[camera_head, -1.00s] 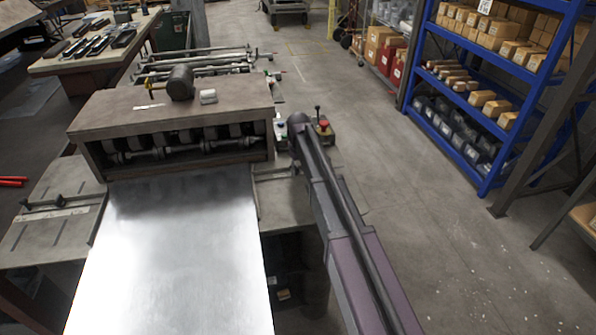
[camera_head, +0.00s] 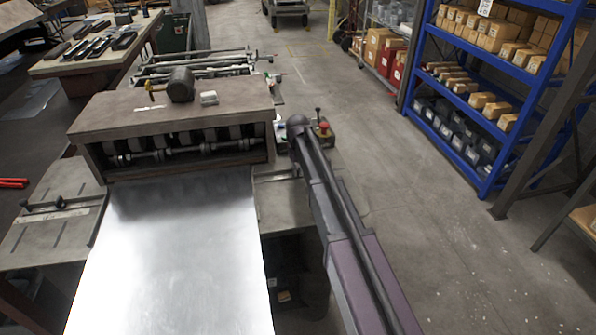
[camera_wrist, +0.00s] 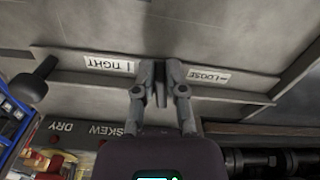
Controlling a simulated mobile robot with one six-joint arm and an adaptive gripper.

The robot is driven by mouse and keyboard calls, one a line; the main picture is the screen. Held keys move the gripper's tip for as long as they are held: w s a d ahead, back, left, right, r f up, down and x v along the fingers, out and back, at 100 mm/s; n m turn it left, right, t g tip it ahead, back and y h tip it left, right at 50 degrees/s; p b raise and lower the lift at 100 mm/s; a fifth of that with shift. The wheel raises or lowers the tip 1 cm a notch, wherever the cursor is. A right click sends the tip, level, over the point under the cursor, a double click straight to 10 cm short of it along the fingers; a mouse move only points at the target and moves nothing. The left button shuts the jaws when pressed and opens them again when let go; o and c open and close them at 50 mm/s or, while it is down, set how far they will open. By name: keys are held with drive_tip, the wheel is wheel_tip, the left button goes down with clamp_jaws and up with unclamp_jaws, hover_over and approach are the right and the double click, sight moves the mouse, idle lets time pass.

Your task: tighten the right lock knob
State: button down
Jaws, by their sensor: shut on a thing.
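In the wrist view my gripper (camera_wrist: 159,98) has its two fingers closed around a small dark piece, the right lock knob (camera_wrist: 161,84), of which only a narrow part shows between the fingertips. A white TIGHT label (camera_wrist: 109,64) is on the rail to the left of the fingers. A white LOOSE label (camera_wrist: 208,76) is to their right. In the head view my arm hides the gripper and the knob.
A black ball-ended handle (camera_wrist: 34,81) and a DRY/SKEW control panel (camera_wrist: 85,133) are close to the gripper. A blue shelf (camera_head: 463,157) stands right, past clear floor.

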drive_tip(key=shift+a+m, duration=0.2)
drive_tip(key=shift+m, duration=1.1)
drive_tip(key=shift+s, duration=0.1)
drive_tip(key=c, duration=0.7)
unclamp_jaws()
drive_tip(key=shift+n, duration=0.3)
